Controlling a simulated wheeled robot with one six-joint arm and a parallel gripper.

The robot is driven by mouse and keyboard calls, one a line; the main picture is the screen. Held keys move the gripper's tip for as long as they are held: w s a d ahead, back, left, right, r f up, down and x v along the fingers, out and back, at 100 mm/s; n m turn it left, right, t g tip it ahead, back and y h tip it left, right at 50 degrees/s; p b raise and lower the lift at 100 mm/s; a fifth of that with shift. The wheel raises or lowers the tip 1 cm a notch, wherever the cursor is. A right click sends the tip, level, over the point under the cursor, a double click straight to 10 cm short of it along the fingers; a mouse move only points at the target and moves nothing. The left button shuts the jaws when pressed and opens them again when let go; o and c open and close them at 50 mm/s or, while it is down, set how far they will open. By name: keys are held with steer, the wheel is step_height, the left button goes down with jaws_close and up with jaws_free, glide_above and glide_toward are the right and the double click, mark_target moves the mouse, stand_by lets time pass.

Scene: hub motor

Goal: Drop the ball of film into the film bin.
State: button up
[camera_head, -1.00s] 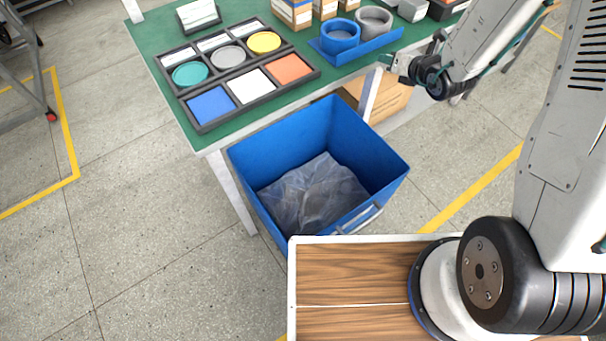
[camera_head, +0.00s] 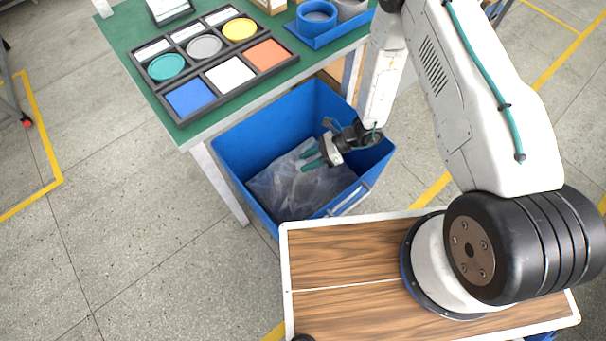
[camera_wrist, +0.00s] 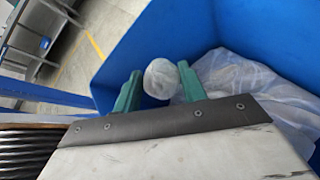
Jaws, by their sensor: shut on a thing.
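The ball of film (camera_wrist: 161,79) is a small, whitish crumpled ball in the wrist view, between the teal fingers of my gripper (camera_wrist: 158,88). My gripper is shut on it. In the head view my gripper (camera_head: 312,157) is over the film bin (camera_head: 236,152), with its fingers pointing left within the outline of the bin's opening. The ball is hard to make out there. The film bin is a blue, open-topped box with crumpled clear film (camera_head: 285,193) in its bottom. Its blue wall (camera_wrist: 160,35) also shows in the wrist view. The exact height of the fingers against the rim is unclear.
A green-topped workbench (camera_head: 125,30) stands behind the bin. It carries a sorting tray (camera_head: 212,62) with coloured squares and discs, and a blue tray (camera_head: 345,30) with round parts. My wood-topped base is at the bin's near side. Open floor lies to the left.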

steer(key=shift+s+r+n+g, duration=0.25)
steer(key=shift+r+n+g, duration=0.15)
steer(key=shift+n, duration=0.1)
step_height(320, 180, down, 24)
steer(key=shift+f, duration=0.1)
steer(key=o, duration=0.9)
steer(key=v, duration=0.7)
steer(key=shift+w+d+r, duration=0.1)
steer(key=shift+d+r, duration=0.1)
steer(key=shift+r, duration=0.05)
